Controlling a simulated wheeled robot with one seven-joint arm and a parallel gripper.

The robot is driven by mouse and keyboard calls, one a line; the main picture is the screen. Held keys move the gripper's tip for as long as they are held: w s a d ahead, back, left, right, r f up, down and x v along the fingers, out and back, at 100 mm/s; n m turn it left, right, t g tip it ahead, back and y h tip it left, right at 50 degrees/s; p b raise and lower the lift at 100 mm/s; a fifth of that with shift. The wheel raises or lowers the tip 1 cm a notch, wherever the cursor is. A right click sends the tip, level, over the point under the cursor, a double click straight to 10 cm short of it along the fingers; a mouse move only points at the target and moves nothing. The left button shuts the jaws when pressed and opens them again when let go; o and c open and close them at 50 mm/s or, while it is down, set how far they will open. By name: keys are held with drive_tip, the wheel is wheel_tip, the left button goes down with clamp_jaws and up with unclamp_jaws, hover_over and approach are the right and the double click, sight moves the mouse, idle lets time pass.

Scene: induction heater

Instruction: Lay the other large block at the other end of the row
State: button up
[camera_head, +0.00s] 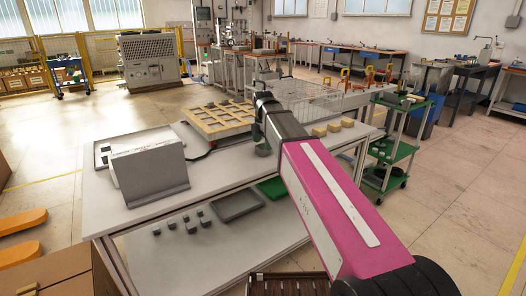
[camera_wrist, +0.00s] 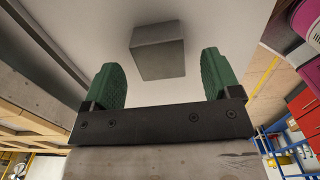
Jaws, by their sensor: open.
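A grey metal block (camera_wrist: 159,50) sits on a pale surface in the wrist view, between and just beyond the fingertips of my gripper (camera_wrist: 162,64). My gripper is open, with a green pad on each side and a visible gap between each pad and the block. In the head view my gripper (camera_head: 263,146) hangs low over the white table (camera_head: 225,165), and the arm hides the block there. Several tan blocks (camera_head: 333,127) stand in a short line on the table, right of my gripper. Several small grey blocks (camera_head: 185,224) lie on the lower shelf.
A wooden lattice frame (camera_head: 215,120) lies behind my gripper. A grey box-shaped unit (camera_head: 150,175) stands at the table's left. A wire basket (camera_head: 310,100) is at the back. Grey and green trays (camera_head: 240,205) sit below. The table between unit and gripper is clear.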

drive_tip(key=shift+f, duration=1.4)
clamp_jaws()
drive_tip(key=shift+r, duration=0.15)
